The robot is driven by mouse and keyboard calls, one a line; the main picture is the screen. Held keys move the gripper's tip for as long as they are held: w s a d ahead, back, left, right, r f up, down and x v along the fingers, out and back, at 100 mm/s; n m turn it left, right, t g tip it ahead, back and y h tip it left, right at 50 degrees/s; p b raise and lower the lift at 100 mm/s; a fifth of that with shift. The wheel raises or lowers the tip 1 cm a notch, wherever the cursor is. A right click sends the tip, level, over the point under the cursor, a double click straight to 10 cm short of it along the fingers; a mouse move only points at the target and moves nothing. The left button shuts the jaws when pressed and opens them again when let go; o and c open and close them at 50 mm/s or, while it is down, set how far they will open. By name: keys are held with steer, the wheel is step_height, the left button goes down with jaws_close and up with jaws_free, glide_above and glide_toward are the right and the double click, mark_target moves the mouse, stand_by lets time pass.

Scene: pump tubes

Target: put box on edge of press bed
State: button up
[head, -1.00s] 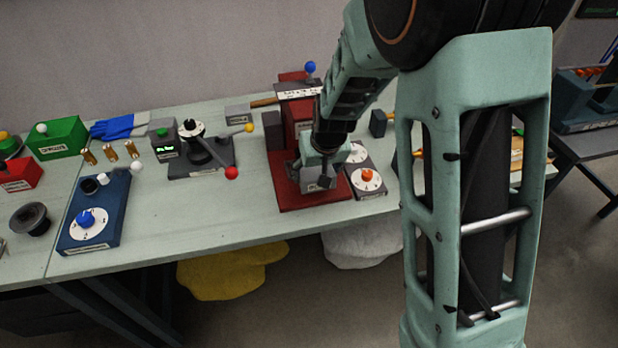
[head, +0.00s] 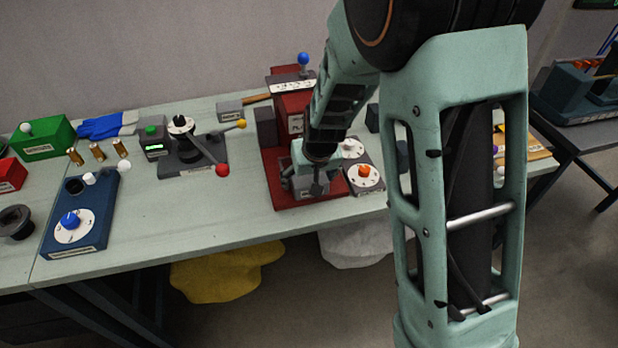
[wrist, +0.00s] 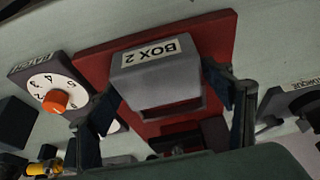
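A grey box labelled BOX 2 (wrist: 160,70) is at the near part of the red press bed (wrist: 215,35), close to its edge. In the head view the grey box (head: 300,186) shows low under my gripper (head: 318,180), partly hidden by it. In the wrist view the dark fingers of my gripper (wrist: 160,85) stand on both sides of the box, very near its sides. Whether they press on it or stand just clear cannot be told. Contact under the box is hidden. The red press (head: 290,115) rises behind, partly covered by my arm.
A dial panel with an orange knob (head: 364,171) stands right beside the press bed. A dark device with a red-knobbed lever (head: 222,170) stands to the left. A blue dial box (head: 85,215) is farther left. The table between them is clear.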

steer(key=shift+o, duration=0.4)
steer(key=shift+s+r, duration=0.1)
steer(key=shift+r, duration=0.5)
steer(key=p+v, duration=0.1)
steer(key=v, duration=1)
steer(key=shift+s, duration=0.2)
steer(key=shift+w+d, duration=0.1)
